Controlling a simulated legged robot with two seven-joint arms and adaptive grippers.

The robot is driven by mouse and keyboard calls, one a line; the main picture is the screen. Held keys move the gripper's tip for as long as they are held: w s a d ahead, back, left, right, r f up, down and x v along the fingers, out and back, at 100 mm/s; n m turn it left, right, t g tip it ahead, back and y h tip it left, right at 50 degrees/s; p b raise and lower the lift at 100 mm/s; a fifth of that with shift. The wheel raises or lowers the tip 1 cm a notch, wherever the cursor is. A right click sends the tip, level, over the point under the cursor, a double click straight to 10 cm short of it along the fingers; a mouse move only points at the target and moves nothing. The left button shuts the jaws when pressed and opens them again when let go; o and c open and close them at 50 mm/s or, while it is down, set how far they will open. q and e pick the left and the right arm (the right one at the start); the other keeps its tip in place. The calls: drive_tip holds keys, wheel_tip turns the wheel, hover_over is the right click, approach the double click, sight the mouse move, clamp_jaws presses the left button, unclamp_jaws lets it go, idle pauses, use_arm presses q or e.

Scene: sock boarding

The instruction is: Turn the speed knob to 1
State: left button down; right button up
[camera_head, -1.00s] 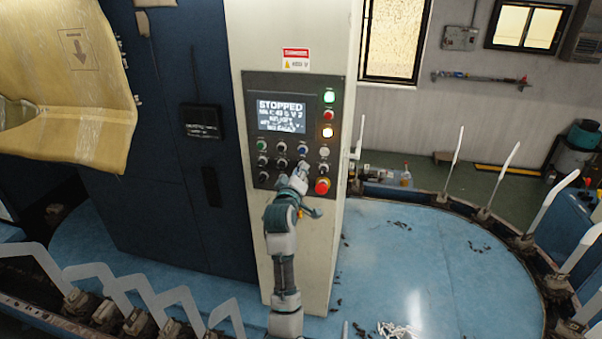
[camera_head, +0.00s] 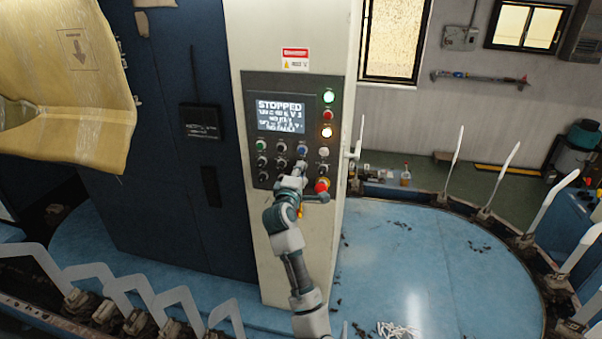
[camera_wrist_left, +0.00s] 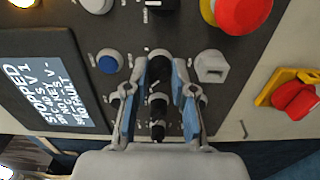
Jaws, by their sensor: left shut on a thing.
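The control panel (camera_head: 249,130) is on the front of a cream column. Its screen (camera_head: 280,116) reads STOPPED, with smaller lines too blurred to read surely. Several knobs and buttons sit below the screen. My left gripper (camera_head: 301,168) is at the lower middle of the panel. In the left wrist view, the fingers of my left gripper (camera_wrist_left: 161,72) are closed around a black knob (camera_wrist_left: 160,65). The fingers partly hide this knob, and its label and pointer cannot be read. My right gripper is not in view.
A red emergency button (camera_head: 322,185) is close right of my left gripper; it also shows in the wrist view. A blue button (camera_wrist_left: 108,64) and a white selector (camera_wrist_left: 211,66) flank the fingers. White sock boards (camera_head: 180,300) stand around the blue platform (camera_head: 400,265).

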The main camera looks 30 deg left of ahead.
use_arm(q)
drive_tip(key=shift+f, duration=0.3)
drive_tip(key=c, duration=1.3)
unclamp_jaws()
drive_tip(key=o, duration=0.3)
drive_tip(key=shift+o, duration=0.2)
drive_tip(key=shift+a+r, duration=0.1)
drive_tip(key=shift+s, duration=0.2)
drive_tip(key=v, duration=1.1)
drive_tip(key=shift+s, duration=0.25)
